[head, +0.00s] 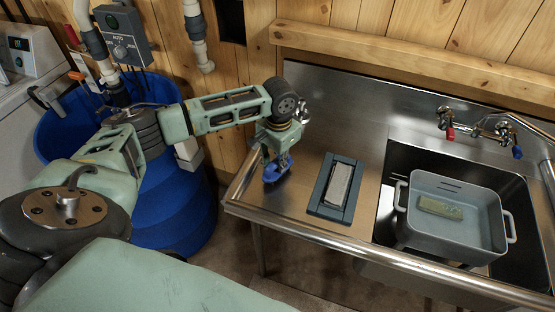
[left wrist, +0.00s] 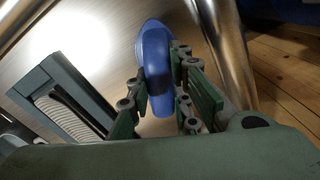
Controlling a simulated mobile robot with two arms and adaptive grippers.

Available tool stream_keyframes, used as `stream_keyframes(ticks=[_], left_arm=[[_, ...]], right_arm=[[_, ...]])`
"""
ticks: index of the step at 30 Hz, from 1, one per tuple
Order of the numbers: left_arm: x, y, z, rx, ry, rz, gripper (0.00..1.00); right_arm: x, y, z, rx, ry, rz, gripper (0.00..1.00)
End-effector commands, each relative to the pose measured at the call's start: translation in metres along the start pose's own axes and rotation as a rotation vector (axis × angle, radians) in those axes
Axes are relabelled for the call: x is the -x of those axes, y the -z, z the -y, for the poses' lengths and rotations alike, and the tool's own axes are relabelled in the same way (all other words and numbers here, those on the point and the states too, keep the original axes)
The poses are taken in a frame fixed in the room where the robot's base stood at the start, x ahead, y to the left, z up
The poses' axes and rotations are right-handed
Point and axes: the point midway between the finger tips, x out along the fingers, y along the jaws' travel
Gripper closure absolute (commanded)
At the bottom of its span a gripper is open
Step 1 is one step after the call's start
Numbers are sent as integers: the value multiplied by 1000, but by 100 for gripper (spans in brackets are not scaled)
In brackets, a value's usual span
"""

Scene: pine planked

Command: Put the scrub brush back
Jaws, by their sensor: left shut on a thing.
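The scrub brush, a blue rounded piece (head: 272,174), is at the left end of the steel counter in the head view. My left gripper (head: 279,156) is shut on it and points down. In the left wrist view the blue brush (left wrist: 155,62) sits between the two green-padded fingers (left wrist: 163,105). The brush is close above or on the counter; I cannot tell if it touches. Its bristles are not visible. My right gripper is not in view.
A dark blue-grey tray (head: 323,206) holding a pale grey block (head: 341,184) lies right of the brush. Further right, a grey basin (head: 458,244) with a greenish bar (head: 440,208) sits in the sink. The counter's raised metal rim (head: 290,224) runs along the front.

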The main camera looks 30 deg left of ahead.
Motion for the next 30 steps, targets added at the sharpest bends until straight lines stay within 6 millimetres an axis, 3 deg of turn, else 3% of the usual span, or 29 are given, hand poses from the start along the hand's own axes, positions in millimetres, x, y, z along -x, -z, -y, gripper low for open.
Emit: stream_keyframes(ticks=[7, 8, 14, 24, 30], left_arm=[[-2, 0, 0, 0, -1, 0, 100], [-3, 0, 0, 1, -1, 1, 80], [-3, 0, 0, 0, 0, 1, 63], [-1, 0, 0, 0, 0, -1, 62], [23, 1, 0, 2, 0, -4, 62]], right_arm=[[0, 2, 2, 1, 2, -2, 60], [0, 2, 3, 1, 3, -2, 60], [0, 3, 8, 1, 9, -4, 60], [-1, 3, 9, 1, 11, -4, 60], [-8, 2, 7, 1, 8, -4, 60]])
